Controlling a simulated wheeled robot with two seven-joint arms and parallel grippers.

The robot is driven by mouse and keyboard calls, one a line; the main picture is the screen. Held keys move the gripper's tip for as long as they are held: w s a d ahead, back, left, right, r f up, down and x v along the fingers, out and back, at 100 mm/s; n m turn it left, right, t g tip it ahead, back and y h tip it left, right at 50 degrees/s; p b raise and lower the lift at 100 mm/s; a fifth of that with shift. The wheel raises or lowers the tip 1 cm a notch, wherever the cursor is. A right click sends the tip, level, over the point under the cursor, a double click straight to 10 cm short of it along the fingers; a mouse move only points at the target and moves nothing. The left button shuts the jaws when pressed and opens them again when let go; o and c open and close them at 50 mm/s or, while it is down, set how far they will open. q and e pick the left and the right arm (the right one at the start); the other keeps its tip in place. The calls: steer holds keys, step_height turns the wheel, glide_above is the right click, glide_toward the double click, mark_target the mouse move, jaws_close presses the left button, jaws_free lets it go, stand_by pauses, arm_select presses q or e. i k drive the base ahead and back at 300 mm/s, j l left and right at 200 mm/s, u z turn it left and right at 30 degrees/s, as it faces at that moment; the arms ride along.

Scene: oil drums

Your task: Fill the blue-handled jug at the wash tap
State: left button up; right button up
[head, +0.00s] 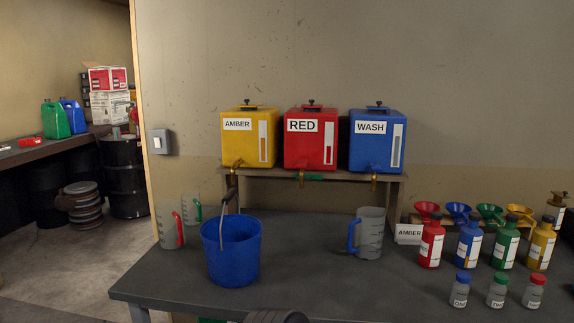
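The clear blue-handled jug (371,234) stands upright on the dark table (310,290), its blue handle towards the left. It looks empty, and nothing is gripping it. The blue WASH container (376,143) sits at the right end of a raised shelf behind the jug. Its brass wash tap (374,181) hangs at the shelf's front edge, above the jug's rim in the picture. I cannot tell whether the jug is directly under it. No stream shows at the tap. Neither of my grippers can be made out in the head view.
Yellow AMBER (247,146) and red RED (310,147) containers share the shelf. A blue bucket (231,250) stands left of the jug, beyond it a red-handled jug (171,229) and a green-handled jug (192,208). Bottles (468,243), funnels and small jars (497,289) crowd the right.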

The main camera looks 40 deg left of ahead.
mark_target(375, 166)
steer(key=u, duration=0.85)
